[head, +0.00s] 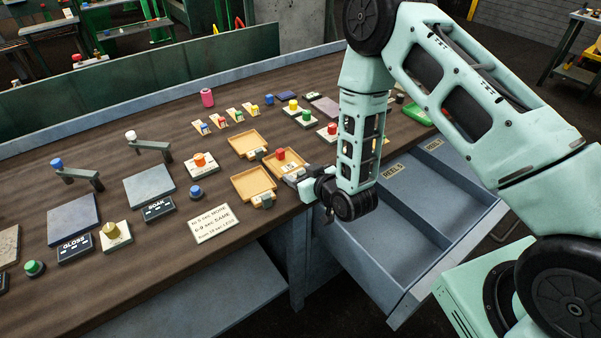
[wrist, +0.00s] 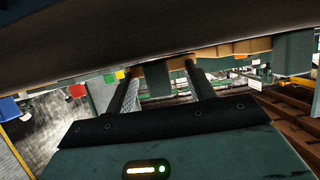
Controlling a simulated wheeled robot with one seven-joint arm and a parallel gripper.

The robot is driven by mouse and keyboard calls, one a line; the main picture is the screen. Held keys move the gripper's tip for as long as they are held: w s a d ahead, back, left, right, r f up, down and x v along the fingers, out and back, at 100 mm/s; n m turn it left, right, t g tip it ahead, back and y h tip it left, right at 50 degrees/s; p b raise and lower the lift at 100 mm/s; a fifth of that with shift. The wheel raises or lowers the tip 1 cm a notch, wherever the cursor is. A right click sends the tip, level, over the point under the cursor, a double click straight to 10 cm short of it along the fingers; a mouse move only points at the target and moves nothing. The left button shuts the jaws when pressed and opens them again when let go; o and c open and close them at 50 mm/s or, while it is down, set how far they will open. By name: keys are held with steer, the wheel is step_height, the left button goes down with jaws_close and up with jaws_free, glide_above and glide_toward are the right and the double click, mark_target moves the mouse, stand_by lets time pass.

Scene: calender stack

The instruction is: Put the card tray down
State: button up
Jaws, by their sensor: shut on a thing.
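The card tray (head: 272,168) is a shallow orange-tan tray with a pale numbered card and a red piece showing on it. It is over or on the front part of the brown bench top; I cannot tell whether it touches the wood. My gripper (head: 296,184) reaches in from the right at bench height, shut on the near side of this tray.
Two similar empty trays (head: 240,185) (head: 232,142) lie just left of the held one. A lettered sign (head: 214,223) lies near the front edge. An open grey drawer (head: 385,240) juts out below my arm. Several knobs, pads and blocks crowd the bench (head: 110,205).

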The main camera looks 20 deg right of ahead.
steer(key=shift+f, duration=0.15)
steer(key=o, duration=1)
steer(key=shift+c, duration=0.2)
steer(key=p+v, duration=0.1)
steer(key=v, duration=1.1)
steer(key=shift+r+p, duration=0.3)
steer(key=shift+p, duration=0.05)
